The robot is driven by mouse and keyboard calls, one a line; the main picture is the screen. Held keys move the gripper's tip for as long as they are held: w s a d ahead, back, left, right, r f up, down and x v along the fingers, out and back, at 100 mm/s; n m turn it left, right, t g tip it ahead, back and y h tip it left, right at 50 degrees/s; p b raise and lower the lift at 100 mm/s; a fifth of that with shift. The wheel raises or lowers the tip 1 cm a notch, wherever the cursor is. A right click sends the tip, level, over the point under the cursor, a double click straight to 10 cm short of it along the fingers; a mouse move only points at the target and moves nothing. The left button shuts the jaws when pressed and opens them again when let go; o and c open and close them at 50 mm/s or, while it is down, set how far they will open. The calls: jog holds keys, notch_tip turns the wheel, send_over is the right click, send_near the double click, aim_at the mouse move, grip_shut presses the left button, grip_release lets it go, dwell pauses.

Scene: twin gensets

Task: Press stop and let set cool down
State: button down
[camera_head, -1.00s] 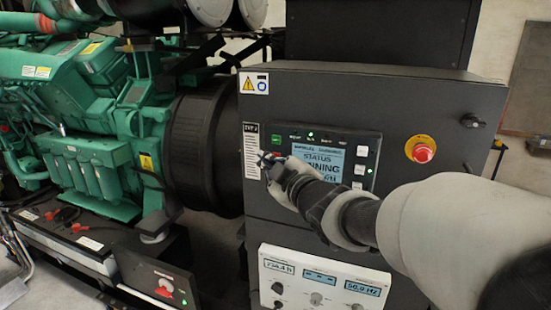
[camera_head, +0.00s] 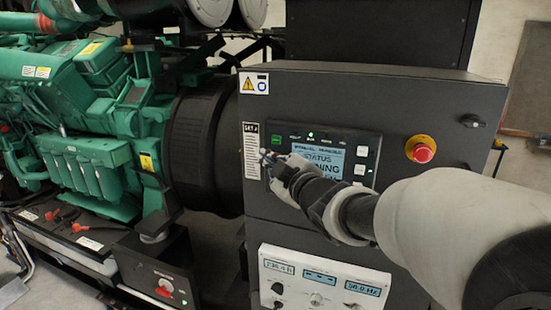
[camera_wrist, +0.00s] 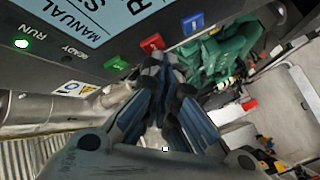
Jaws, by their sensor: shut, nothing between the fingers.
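The control panel (camera_head: 350,137) sits on the dark cabinet of the genset, with a lit screen (camera_head: 322,157) partly hidden by my arm; its readable words include "STATUS" and part of "RUNNING". My gripper (camera_head: 266,157) is shut and empty at the panel's lower left. In the wrist view, its blue fingertips (camera_wrist: 162,66) are close to a red button (camera_wrist: 151,42) under the screen; I cannot tell whether they touch. A blue button (camera_wrist: 193,22) and a green button (camera_wrist: 85,62) flank it. A green lamp (camera_wrist: 21,43) beside "RUN" is lit.
A red emergency stop button (camera_head: 423,152) on a yellow collar is at the cabinet's right. A white meter box (camera_head: 318,297) stands below. The green engine (camera_head: 90,120) and a small box with a red switch (camera_head: 165,287) are at left.

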jog(key=shift+w+d, duration=0.1)
jog(key=shift+w, duration=0.25)
dwell(0.3)
jog(key=shift+s, duration=0.15)
jog(key=shift+s+a+b, duration=0.3)
jog(key=shift+s+b, duration=0.3)
jog(key=shift+s, duration=0.15)
jog(key=s+b, duration=0.1)
jog(key=s+a+b, duration=0.1)
jog(key=s, duration=0.1)
jog(key=s+a+b, duration=0.1)
jog(key=s, duration=0.1)
jog(key=shift+s+b, duration=0.25)
jog(key=shift+b, duration=0.05)
dwell(0.4)
